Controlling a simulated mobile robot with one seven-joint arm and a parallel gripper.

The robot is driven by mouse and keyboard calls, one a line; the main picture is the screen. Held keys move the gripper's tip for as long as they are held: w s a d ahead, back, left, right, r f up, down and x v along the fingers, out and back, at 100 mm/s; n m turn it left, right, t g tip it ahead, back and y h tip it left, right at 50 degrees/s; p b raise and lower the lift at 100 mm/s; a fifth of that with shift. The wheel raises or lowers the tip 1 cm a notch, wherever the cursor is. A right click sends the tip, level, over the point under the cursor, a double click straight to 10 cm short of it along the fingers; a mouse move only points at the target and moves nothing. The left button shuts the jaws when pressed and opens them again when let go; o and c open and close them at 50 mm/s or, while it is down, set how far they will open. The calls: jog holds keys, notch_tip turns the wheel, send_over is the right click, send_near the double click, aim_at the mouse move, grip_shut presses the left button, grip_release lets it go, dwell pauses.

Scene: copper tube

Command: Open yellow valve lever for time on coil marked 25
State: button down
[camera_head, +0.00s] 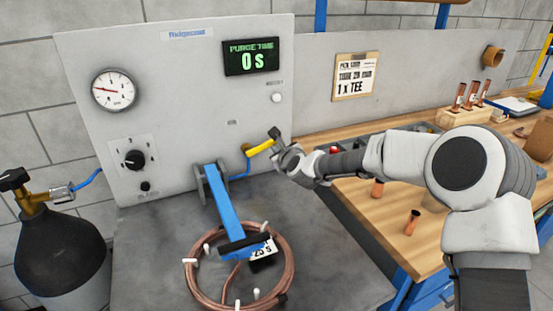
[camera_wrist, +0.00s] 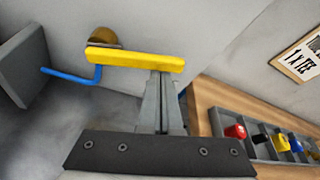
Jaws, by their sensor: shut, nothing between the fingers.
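The yellow valve lever (camera_head: 260,147) sticks out to the right from a brass valve (camera_head: 246,149) on the grey panel. In the wrist view the lever (camera_wrist: 140,60) lies nearly level across the picture, with the brass valve (camera_wrist: 102,36) behind its left end. My gripper (camera_head: 275,133) is shut and empty at the lever's right end. In the wrist view its fingertips (camera_wrist: 163,75) meet the lever's lower edge; I cannot tell whether they touch it. The copper coil (camera_head: 238,262) lies on the bench with a white tag (camera_head: 263,251) reading about 25 S, partly covered.
The display (camera_head: 251,57) reads PURGE TIME 0 s. A blue arm (camera_head: 226,205) reaches from the panel over the coil. A blue hose (camera_wrist: 72,76) joins the valve. A wooden bench (camera_head: 400,215) with copper fittings and a parts tray (camera_wrist: 262,140) stands right.

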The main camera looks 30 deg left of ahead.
jog(key=shift+s+a+r+n+t+b, duration=0.15)
jog(key=shift+r+n+t+b, duration=0.15)
jog(key=shift+r+n, duration=0.2)
jog(key=shift+s+a+r+n+t+b, duration=0.1)
jog(key=shift+r+n+t+b, duration=0.1)
jog(key=shift+r+n+b, duration=0.3)
jog(key=s+a+r+n+t+b, duration=0.3)
jog(key=n+b, duration=0.3)
jog(key=n, duration=0.2)
jog(key=shift+s+a+r+t+h, duration=0.15)
jog(key=shift+s+r+t+h, duration=0.15)
jog(key=shift+s+r, duration=0.35)
jog(key=shift+a, duration=0.1)
jog(key=w+d+b, duration=0.3)
jog(key=p+v, duration=0.1)
jog(key=v, duration=0.8)
jog(key=shift+s, duration=0.45)
